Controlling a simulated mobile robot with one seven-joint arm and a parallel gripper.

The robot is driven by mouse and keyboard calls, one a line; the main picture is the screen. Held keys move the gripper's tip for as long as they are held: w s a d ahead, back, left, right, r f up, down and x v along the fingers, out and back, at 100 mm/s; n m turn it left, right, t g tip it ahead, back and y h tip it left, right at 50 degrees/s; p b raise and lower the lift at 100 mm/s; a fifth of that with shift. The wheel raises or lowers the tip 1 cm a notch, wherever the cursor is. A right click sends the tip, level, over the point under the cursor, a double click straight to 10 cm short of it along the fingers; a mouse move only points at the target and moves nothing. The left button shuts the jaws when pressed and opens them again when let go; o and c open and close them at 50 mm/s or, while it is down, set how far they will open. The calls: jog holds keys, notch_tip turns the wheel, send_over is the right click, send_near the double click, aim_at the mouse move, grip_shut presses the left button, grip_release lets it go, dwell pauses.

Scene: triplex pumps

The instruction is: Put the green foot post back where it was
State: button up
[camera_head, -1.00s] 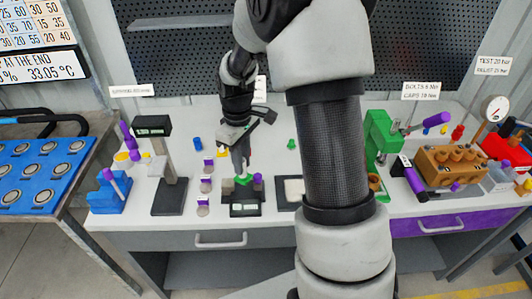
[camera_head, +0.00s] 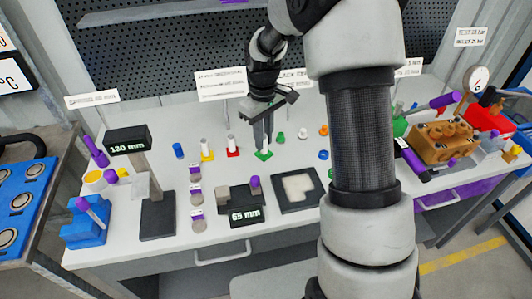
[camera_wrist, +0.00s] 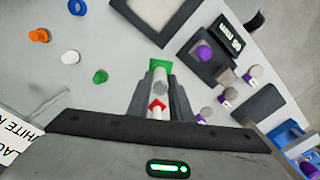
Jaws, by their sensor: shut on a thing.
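The green foot post has a square green foot (camera_head: 264,155) and a pale grey shaft, upright between my fingers. My gripper (camera_head: 264,138) is shut on its shaft, at the back middle of the white table. In the wrist view, the green foot (camera_wrist: 160,66) shows beyond the fingertips. I cannot tell whether the foot touches the table. A red foot post (camera_head: 232,147) and a yellow foot post (camera_head: 206,149) stand in a row to its left. The red foot (camera_wrist: 157,104) shows close by in the wrist view, partly hidden.
A dark gauge reading 65 mm (camera_head: 245,216) and a black tray with a pale inset (camera_head: 317,188) stand in front. A tall gauge reading 130 mm (camera_head: 157,215) is at left. Small green (camera_head: 280,138), white (camera_head: 302,133) and orange (camera_head: 323,131) pieces lie to the right.

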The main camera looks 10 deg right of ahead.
jog(key=w+n+b, duration=0.2)
jog(key=w+n, duration=0.9)
jog(key=n, duration=0.1)
jog(key=f, duration=0.8)
jog(key=shift+w+d+f, duration=0.2)
jog(key=shift+w+f, duration=0.05)
jog(key=shift+f, duration=0.05)
jog(key=o, duration=0.9)
